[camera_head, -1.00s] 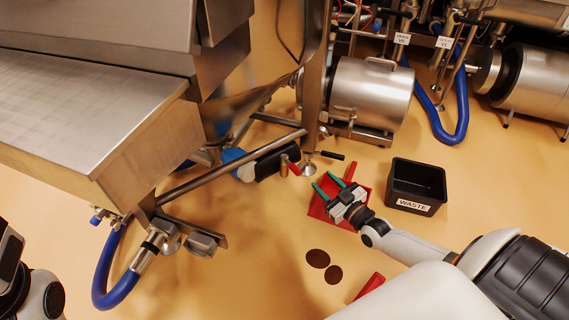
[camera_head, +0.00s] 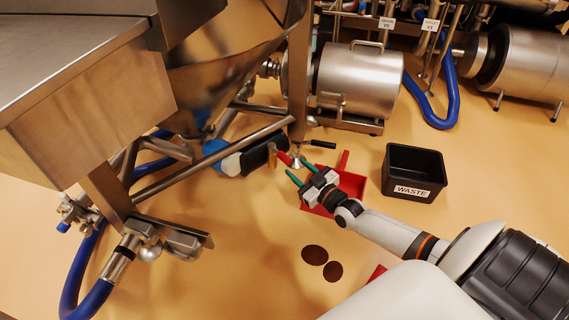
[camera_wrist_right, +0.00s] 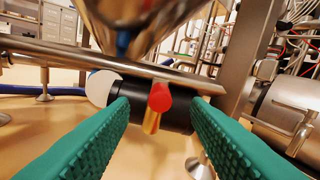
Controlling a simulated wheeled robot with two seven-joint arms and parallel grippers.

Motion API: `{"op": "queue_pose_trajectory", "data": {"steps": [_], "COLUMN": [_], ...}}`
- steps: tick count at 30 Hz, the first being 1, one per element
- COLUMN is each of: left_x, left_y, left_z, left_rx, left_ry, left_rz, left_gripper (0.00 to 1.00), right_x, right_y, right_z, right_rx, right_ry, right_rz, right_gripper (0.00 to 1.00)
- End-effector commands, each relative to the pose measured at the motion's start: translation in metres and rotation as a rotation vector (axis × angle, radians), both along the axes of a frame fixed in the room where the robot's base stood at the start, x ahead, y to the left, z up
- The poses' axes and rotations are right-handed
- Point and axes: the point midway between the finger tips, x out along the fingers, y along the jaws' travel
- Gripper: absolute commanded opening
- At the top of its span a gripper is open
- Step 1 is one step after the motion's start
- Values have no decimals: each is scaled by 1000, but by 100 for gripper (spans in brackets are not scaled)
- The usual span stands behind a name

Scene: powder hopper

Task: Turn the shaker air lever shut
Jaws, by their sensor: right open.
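The shaker air lever (camera_head: 284,158) is a short red handle beside the black cylinder of the shaker (camera_head: 256,155), under the steel hopper. In the right wrist view the red lever (camera_wrist_right: 159,97) faces me, with a brass-coloured piece (camera_wrist_right: 151,122) below it and the black cylinder (camera_wrist_right: 177,112) behind. My right gripper (camera_head: 298,171) has green fingers that are open and point at the lever. In the wrist view the lever appears between the two fingers; I cannot tell that either finger touches it. My left gripper is not in view.
A steel frame bar (camera_head: 212,160) runs beside the cylinder, and an upright leg (camera_head: 299,85) stands just behind the lever. A red dustpan-like tray (camera_head: 350,183) lies beneath my right gripper. A black waste bin (camera_head: 415,172) stands to its right. Dark spots (camera_head: 315,255) mark the open floor.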

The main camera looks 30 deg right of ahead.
Motion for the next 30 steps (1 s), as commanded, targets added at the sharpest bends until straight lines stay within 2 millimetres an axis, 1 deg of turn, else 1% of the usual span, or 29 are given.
{"op": "queue_pose_trajectory", "data": {"steps": [1,3,6,9,12,15,23,30], "left_x": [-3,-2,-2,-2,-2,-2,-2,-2], "left_y": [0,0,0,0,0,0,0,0], "left_z": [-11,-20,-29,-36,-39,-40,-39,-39], "left_rx": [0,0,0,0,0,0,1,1], "left_ry": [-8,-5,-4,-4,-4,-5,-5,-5], "left_rz": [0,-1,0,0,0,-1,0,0], "left_gripper": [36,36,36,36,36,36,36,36], "right_x": [12,26,43,55,63,67,67,67], "right_y": [1,2,4,5,6,7,7,7], "right_z": [-4,-5,-4,-4,-3,-1,0,0], "right_rx": [2,0,0,0,0,1,1,1], "right_ry": [-5,-4,-4,-2,0,0,1,1], "right_rz": [0,-1,0,-1,0,0,0,0], "right_gripper": [43,43,43,43,43,43,43,4]}}
